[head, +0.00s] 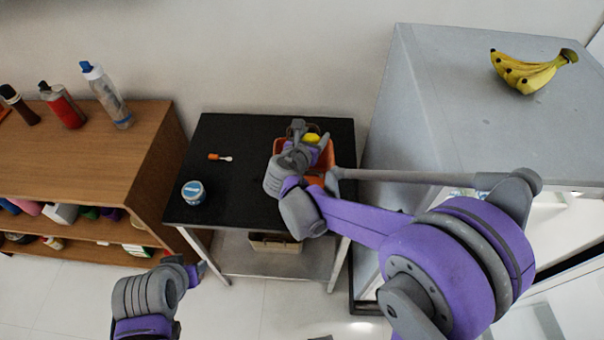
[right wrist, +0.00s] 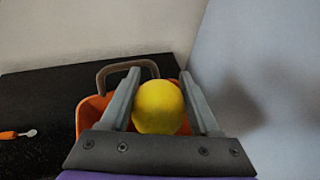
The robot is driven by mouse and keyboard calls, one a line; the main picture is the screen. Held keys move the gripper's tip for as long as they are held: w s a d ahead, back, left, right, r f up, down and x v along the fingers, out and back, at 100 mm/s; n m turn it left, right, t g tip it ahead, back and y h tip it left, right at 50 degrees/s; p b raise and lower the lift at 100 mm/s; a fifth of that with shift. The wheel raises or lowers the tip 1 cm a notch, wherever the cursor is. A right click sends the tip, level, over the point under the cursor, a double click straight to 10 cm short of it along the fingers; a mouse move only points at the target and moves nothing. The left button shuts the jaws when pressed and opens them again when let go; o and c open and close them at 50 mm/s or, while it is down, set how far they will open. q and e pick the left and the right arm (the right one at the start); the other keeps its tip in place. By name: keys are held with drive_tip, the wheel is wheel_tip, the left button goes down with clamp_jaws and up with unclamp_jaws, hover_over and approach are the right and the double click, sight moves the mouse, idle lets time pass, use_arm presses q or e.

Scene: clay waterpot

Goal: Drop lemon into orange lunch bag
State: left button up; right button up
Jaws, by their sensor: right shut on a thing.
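The yellow lemon (right wrist: 158,107) is held between the two fingers of my right gripper (right wrist: 162,95) in the right wrist view. In the head view the lemon (head: 311,137) shows as a small yellow patch by my right gripper (head: 306,134). The orange lunch bag (right wrist: 90,114) is behind and below the lemon, with a grey handle standing up. In the head view the bag (head: 331,152) stands at the right of the black table, partly hidden by my right arm. My left gripper (head: 197,271) is low, in front of the table; its jaws are unclear.
The black table (head: 240,135) also holds a small orange-and-white utensil (head: 219,157) and a blue-and-white jar (head: 193,192). A grey cabinet (head: 450,120) with bananas (head: 530,72) stands close on the right. A wooden shelf (head: 80,150) with bottles is on the left.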

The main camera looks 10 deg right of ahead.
drive_tip(key=shift+r, duration=0.1)
drive_tip(key=o, duration=1.5)
drive_tip(key=shift+w, duration=0.1)
drive_tip(key=v, duration=1.1)
drive_tip(key=shift+d, duration=0.1)
